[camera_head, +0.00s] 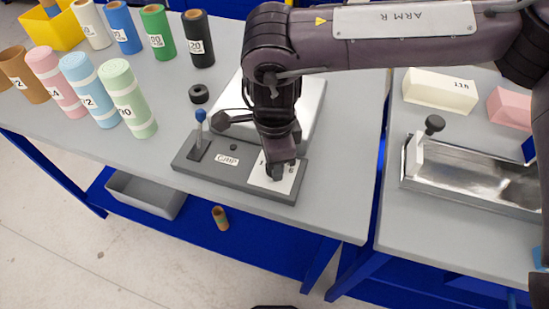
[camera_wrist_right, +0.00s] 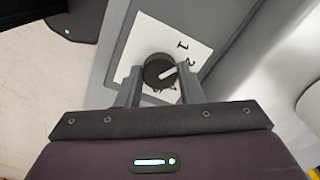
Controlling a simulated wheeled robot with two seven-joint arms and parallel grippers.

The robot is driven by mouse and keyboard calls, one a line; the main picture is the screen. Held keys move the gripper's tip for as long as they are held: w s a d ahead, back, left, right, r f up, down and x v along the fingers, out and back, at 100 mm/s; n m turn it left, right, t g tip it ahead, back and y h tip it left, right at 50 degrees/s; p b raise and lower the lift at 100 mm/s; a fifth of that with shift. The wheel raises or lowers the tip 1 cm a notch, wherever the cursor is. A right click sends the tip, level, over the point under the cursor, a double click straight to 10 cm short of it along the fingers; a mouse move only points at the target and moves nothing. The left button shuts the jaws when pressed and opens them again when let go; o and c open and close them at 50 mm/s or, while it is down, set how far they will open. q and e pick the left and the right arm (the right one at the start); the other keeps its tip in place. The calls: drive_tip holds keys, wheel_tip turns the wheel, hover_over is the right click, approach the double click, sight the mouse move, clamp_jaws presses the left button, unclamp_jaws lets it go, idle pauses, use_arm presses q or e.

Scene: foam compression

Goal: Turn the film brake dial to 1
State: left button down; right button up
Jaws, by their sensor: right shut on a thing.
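The film brake dial (camera_wrist_right: 159,71) is a round black knob with a white pointer, on a white numbered card (camera_wrist_right: 150,38). The figures 1 and 2 show; the pointer points toward the 2 side, right in the wrist view. My right gripper (camera_wrist_right: 160,82) is shut on the dial, one finger on each side. In the head view my right gripper (camera_head: 275,172) reaches down onto the card (camera_head: 290,183) at the right end of a dark grey base (camera_head: 222,171). The gripper hides most of the dial there. My left gripper is not in view.
A blue-tipped lever (camera_head: 200,125) and a black ring (camera_head: 199,94) are left of my right arm. Several film rolls (camera_head: 128,97) stand at the left. A silver plate (camera_head: 313,95) lies behind. A metal trough (camera_head: 470,170) is on the right table, across a gap.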

drive_tip(key=shift+r+n, duration=0.1)
drive_tip(key=shift+n, duration=1)
drive_tip(key=o, duration=1)
wheel_tip(320, 180, up, 8)
drive_tip(key=shift+f+b, duration=0.1)
drive_tip(key=shift+b, duration=0.25)
